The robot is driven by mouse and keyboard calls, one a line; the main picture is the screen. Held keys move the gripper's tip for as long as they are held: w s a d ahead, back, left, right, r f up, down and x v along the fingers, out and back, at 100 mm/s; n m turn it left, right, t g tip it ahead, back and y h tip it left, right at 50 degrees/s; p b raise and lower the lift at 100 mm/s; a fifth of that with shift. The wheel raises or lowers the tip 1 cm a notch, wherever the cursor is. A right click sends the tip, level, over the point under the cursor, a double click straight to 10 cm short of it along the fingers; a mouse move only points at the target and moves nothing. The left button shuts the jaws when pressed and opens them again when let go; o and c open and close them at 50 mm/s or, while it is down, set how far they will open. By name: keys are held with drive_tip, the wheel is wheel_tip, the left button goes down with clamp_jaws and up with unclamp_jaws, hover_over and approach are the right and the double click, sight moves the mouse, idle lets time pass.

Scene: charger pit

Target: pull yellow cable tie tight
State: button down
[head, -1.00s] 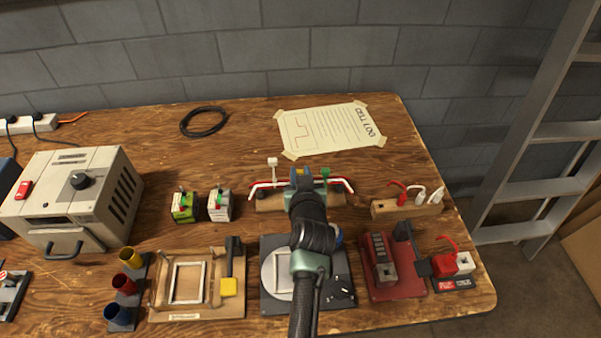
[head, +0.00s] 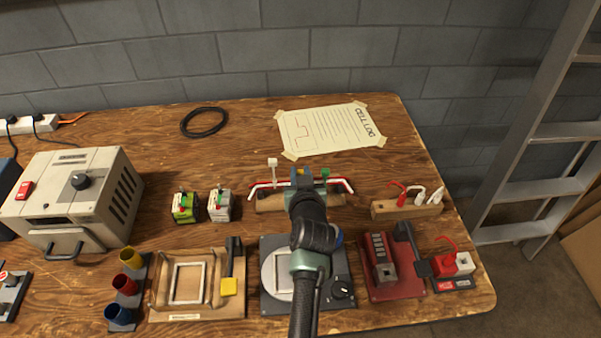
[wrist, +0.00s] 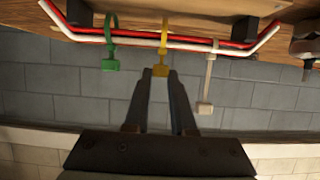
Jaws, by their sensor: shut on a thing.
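In the head view my gripper (head: 303,178) is at the middle of the cable bundle (head: 342,181), and the tie is mostly hidden. A green tie (wrist: 110,45) and a white tie (wrist: 208,75) sit on the bundle to either side, apart from my fingers.
The bundle lies on a wooden block (head: 268,203). Two small boxes (head: 203,207) stand to its left, and a wooden block with connectors (head: 405,208) to its right. A dark fixture with a round plate (head: 270,262) lies below my arm.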

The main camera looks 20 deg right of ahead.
wheel_tip(320, 180, up, 4)
drive_tip(key=p, duration=0.3)
drive_tip(key=shift+r, duration=0.15)
drive_tip(key=c, duration=0.7)
unclamp_jaws()
drive_tip(key=p+v, duration=0.1)
drive_tip(key=v, duration=1.2)
drive_tip(key=shift+r, duration=0.15)
